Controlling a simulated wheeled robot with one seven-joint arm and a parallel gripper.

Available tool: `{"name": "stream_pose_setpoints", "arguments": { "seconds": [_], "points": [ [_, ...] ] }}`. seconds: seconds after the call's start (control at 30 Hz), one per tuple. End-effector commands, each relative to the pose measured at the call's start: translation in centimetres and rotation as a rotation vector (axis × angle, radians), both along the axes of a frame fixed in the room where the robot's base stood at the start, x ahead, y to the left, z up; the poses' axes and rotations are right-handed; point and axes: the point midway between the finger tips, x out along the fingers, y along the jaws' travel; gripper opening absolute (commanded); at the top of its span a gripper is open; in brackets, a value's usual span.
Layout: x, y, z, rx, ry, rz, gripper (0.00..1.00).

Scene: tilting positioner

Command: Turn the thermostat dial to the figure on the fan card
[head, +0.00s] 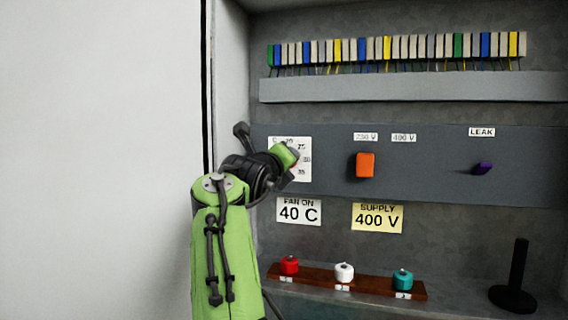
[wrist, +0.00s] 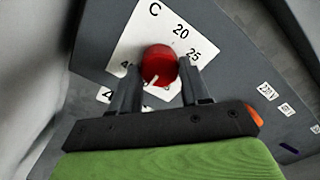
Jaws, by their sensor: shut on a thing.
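The red thermostat dial (wrist: 159,66) sits on a white scale plate (wrist: 140,38) in the wrist view. My gripper (wrist: 161,70) is shut on the dial, one finger on each side. The dial's white mark points down and slightly left. C, 20 and 25 are readable; a figure starting with 4 shows at the left finger, and others are partly hidden. In the head view my gripper (head: 285,155) hides the dial and part of the plate (head: 304,172). The fan card (head: 299,211) below reads FAN ON 40 C.
Right of the plate are an orange knob (head: 365,165) and a purple lever (head: 482,168) under LEAK. A yellow card (head: 377,217) reads SUPPLY 400 V. Below, a wooden strip (head: 325,279) bears red, white and teal knobs. A black post (head: 518,275) stands at right.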

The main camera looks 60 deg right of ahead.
Motion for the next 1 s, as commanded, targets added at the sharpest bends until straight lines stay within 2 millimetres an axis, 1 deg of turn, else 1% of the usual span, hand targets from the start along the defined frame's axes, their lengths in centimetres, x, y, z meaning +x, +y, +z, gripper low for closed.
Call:
{"name": "stream_pose_setpoints", "arguments": {
  "seconds": [0.1,0.13,0.2,0.3,0.57,0.67,0.77,1.0],
  "points": [
    [0.0,-0.1,-0.2,0.007,0.003,-0.001,0.16],
    [0.0,-0.1,-0.2,0.007,0.003,-0.001,0.48],
    [0.0,-0.1,-0.2,0.005,0.003,-0.001,0.58],
    [0.0,-0.1,-0.2,0.004,0.003,-0.001,0.72],
    [0.0,0.1,-0.1,0.001,0.001,0.0,0.72],
    [0.0,1.1,-0.1,0.001,0.0,0.004,0.72],
    [-0.3,3.4,-0.2,0.0,-0.001,0.007,0.72],
    [-1.4,10.3,-0.1,0.002,-0.002,0.01,0.72]
  ]
}}
